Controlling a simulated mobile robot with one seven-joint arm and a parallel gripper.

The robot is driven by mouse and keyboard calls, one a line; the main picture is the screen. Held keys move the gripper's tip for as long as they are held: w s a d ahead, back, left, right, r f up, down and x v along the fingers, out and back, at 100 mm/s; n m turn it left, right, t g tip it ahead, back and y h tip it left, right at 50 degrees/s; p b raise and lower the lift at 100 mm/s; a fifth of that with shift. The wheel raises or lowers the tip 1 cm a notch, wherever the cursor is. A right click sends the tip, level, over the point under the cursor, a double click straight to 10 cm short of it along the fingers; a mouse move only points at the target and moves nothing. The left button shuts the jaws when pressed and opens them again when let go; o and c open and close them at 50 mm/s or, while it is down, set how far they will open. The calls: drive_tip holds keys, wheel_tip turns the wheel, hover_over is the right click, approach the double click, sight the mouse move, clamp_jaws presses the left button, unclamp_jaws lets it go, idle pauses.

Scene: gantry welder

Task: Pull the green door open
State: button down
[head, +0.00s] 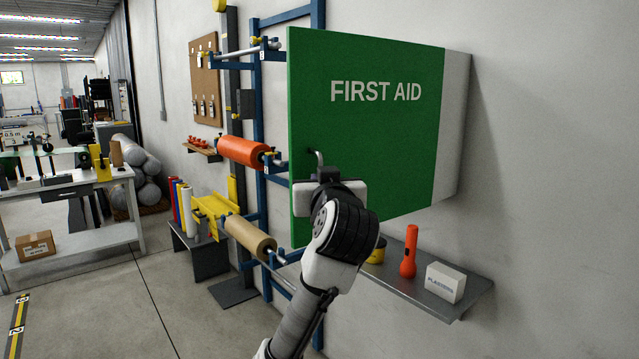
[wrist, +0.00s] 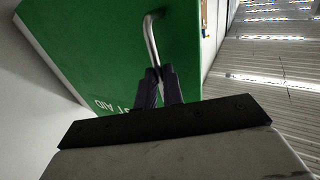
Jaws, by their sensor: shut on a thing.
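The green door (head: 365,125) is the front of a wall-mounted cabinet and reads FIRST AID. I see no gap between it and the pale cabinet body (head: 452,135). Its metal handle (head: 318,157) is near the door's lower left; most of it is hidden behind my gripper in the head view. In the wrist view, the bent handle (wrist: 151,38) stands out from the green face (wrist: 105,50). My gripper (wrist: 158,75) is shut on the end of the handle, with its dark fingers on either side of the bar.
Below the cabinet, a grey shelf (head: 475,296) holds an orange flashlight (head: 409,254), a white box (head: 445,282) and a yellow roll (head: 377,252). A blue rack with an orange roll (head: 242,151) and a brown roll (head: 250,235) stands left. Open floor lies further left.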

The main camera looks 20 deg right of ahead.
drive_tip(key=shift+s+d+r, duration=0.1)
drive_tip(key=shift+s+d, duration=0.05)
drive_tip(key=shift+d, duration=0.2)
drive_tip(key=c, duration=1.5)
unclamp_jaws()
drive_tip(key=shift+d, duration=0.25)
drive_tip(key=shift+c, duration=0.2)
drive_tip(key=shift+a, duration=0.1)
drive_tip(key=shift+a, duration=0.1)
drive_tip(key=b+v, duration=0.2)
drive_tip(key=v, duration=1.1)
drive_tip(key=shift+s, duration=0.4)
drive_tip(key=shift+w+a, duration=0.1)
drive_tip(key=shift+a, duration=0.1)
